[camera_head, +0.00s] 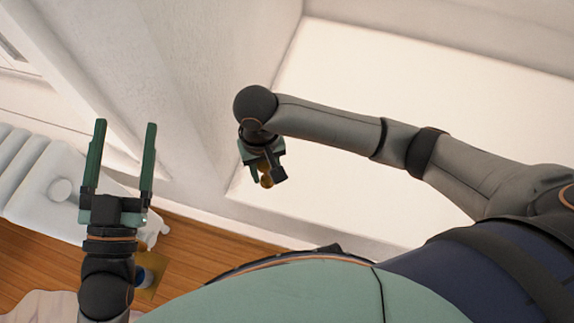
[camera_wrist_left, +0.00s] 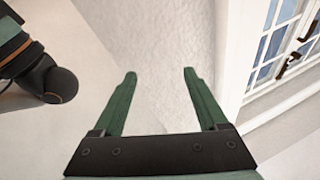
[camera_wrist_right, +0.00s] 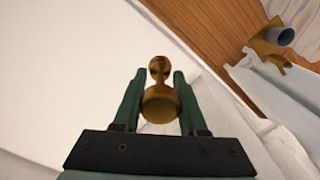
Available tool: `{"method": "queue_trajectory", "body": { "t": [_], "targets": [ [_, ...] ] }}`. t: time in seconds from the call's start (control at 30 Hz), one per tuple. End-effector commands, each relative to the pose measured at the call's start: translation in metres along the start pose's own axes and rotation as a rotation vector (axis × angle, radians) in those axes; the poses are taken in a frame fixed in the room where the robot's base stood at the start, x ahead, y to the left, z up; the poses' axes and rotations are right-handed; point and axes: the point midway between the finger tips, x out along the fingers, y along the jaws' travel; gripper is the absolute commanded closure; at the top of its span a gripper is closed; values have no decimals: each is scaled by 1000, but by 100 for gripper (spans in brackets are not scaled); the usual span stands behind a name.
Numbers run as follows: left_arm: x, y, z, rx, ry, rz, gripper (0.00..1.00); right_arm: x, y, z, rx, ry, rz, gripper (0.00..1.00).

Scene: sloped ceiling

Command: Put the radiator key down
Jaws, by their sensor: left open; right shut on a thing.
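The radiator key is a small brass piece with a round knob (camera_wrist_right: 160,104). In the right wrist view it sits between the two fingers of my right gripper (camera_wrist_right: 157,88), which is shut on it. In the head view my right gripper (camera_head: 263,172) points down, and a bit of the brass key (camera_head: 267,180) shows at its fingertips, clear of any surface. My left gripper (camera_head: 126,124) is open and empty in the head view, with its fingers upright in front of the white radiator. It also shows open in the left wrist view (camera_wrist_left: 160,75), facing a pale wall.
A white radiator (camera_head: 40,185) stands at the left by the wall. On the wooden floor (camera_head: 190,240) is a brass-coloured piece with a grey cylinder, also in the right wrist view (camera_wrist_right: 280,36). A large white surface (camera_head: 400,100) lies behind my right arm. A window (camera_wrist_left: 285,40) shows at right.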

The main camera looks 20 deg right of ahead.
Motion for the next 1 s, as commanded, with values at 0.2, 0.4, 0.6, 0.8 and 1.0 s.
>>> {"method": "queue_trajectory", "body": {
  "t": [0.2, 0.4, 0.6, 0.8, 1.0],
  "targets": [
    [-3, -1, -57, 70, 244, 9, 24, 14, 22, -19, 3, 1, 1, 100],
    [-18, 4, -108, 132, 471, 25, 24, 33, 38, -32, 1, -1, 1, 100],
    [-28, 9, -109, 131, 529, 37, 24, 60, 54, -46, 2, 0, 0, 100],
    [-28, 11, -104, 119, 525, 39, 24, 68, 61, -52, 0, 0, 0, 100],
    [-33, 16, -86, 99, 521, 45, 24, 96, 67, -57, -1, 0, 0, 100]
  ]
}}
